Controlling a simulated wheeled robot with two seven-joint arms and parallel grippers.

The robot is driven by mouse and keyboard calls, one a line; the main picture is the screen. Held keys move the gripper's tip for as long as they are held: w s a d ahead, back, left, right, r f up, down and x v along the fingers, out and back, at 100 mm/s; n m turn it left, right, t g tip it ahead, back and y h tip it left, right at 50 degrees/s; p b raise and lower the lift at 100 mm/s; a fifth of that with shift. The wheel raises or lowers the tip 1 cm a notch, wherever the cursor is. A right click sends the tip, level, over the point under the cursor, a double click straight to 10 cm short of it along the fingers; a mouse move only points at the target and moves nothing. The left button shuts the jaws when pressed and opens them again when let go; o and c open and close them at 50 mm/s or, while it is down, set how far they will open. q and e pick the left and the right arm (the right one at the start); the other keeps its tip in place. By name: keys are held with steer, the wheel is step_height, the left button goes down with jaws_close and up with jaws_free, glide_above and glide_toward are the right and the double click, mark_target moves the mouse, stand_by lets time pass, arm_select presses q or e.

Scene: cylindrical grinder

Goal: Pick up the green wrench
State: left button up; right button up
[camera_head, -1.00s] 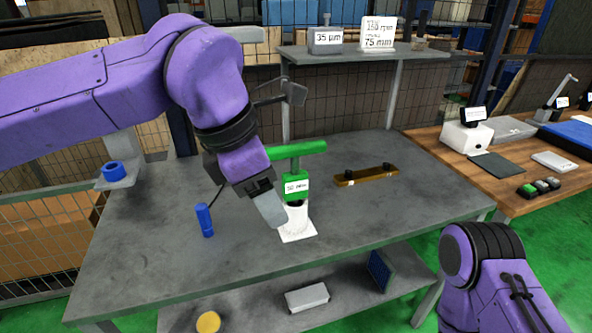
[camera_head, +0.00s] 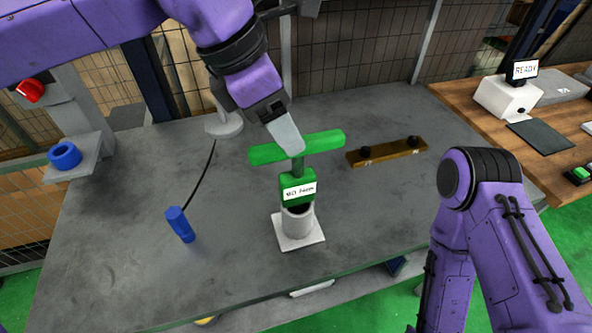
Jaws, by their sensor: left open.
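The green wrench (camera_head: 297,187) stands upright in a white-grey holder (camera_head: 298,232) on the grey table. It has a green T-shaped crossbar on top and a white label on its body. My left gripper (camera_head: 286,135) comes in from the upper left, with its pale finger just above and in front of the crossbar. It holds nothing that I can see; one finger hides the other, and I cannot tell whether it touches the bar. My right arm shows at the lower right, but its gripper is out of view.
A blue cylinder (camera_head: 180,224) with a cable stands left on the table (camera_head: 120,262). A brass-coloured bar (camera_head: 387,152) with black knobs lies right of the wrench. A wooden table (camera_head: 470,100) at the right carries a white device (camera_head: 507,97). Wire mesh stands behind.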

arm_select(q)
glide_above(297, 186)
steer(key=w, duration=0.2)
steer(key=f, duration=0.6)
steer(key=shift+d+p, duration=0.3)
steer(key=shift+p, duration=0.1)
steer(key=shift+s+d+f, duration=0.1)
steer(key=shift+f, duration=0.05)
steer(key=shift+s, duration=0.1)
steer(key=c, duration=1)
jaws_close()
